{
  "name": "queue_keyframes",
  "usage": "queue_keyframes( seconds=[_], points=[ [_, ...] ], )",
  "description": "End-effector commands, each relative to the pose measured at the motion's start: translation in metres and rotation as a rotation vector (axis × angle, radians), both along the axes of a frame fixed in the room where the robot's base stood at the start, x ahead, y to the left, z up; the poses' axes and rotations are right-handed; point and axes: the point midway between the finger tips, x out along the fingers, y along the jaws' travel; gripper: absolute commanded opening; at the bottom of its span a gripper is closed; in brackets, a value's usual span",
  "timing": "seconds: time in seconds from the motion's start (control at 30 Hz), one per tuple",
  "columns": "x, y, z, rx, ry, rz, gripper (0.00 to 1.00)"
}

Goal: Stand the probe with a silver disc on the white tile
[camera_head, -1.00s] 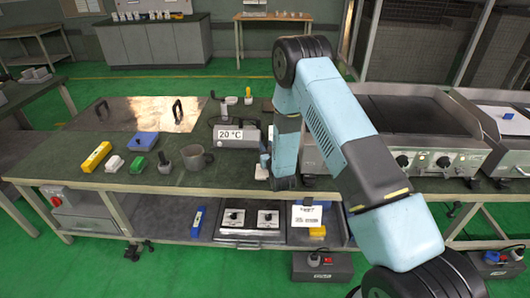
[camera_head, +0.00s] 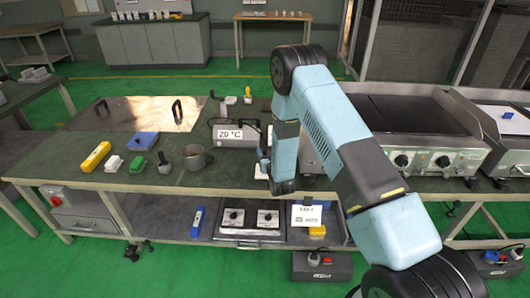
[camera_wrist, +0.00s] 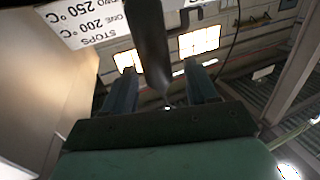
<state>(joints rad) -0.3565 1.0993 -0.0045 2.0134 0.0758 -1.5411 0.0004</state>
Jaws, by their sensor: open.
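My gripper (camera_head: 266,160) points left, low over the front of the bench, right of the grey mug. In the wrist view its two fingers (camera_wrist: 162,90) are apart. A dark, tapering rod-like thing (camera_wrist: 148,45) shows between them; I cannot tell whether it is a probe or whether it touches them. A small white patch (camera_head: 262,172), perhaps the white tile, shows beside the gripper, partly hidden. A dark-handled tool (camera_head: 164,163) stands left of the mug. Other small handled tools (camera_head: 231,99) stand at the back of the bench. No silver disc can be made out.
Hot plates (camera_head: 420,125) stand to the right.

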Motion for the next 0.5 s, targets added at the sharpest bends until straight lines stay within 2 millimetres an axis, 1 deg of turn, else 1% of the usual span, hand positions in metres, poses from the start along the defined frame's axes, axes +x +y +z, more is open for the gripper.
queue_keyframes(
  seconds=[0.13,0.27,0.5],
  points=[
    [-0.003,0.0,0.001,0.0,0.001,0.0,0.58],
    [-0.017,-0.004,0.001,-0.001,0.002,0.001,0.58],
    [-0.061,-0.017,0.001,-0.001,0.003,0.001,0.58]
  ],
)
